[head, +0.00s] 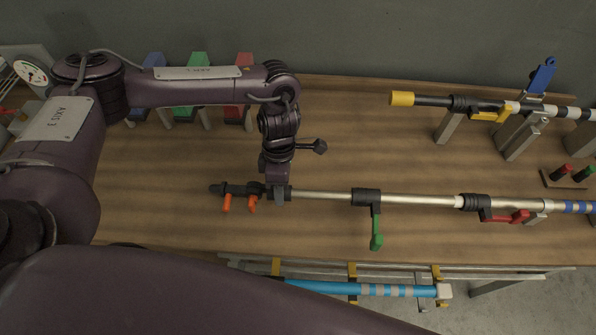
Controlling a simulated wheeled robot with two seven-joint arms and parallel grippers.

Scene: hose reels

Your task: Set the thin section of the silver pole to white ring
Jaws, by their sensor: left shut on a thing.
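The silver pole (418,201) lies left to right above the wooden bench. Its left end is black with two orange parts, followed by a thin silver length (320,196). A black clamp with a green lever (376,241) sits on the pole, the lever pointing toward the bench's front edge. Further right, a white ring (459,201) shows right beside a second black clamp with a red lever (519,216), which lies along the pole. Blue and pale bands mark the right end. My left gripper (278,195) is shut on the pole near its black end. My right gripper is out of view.
A black pole with a yellow tip (402,99) rests on grey supports at the back right, with a blue lever (542,75). A blue pole (330,287) lies on a rack in front of the bench. Blue, green and red clamps stand behind my arm.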

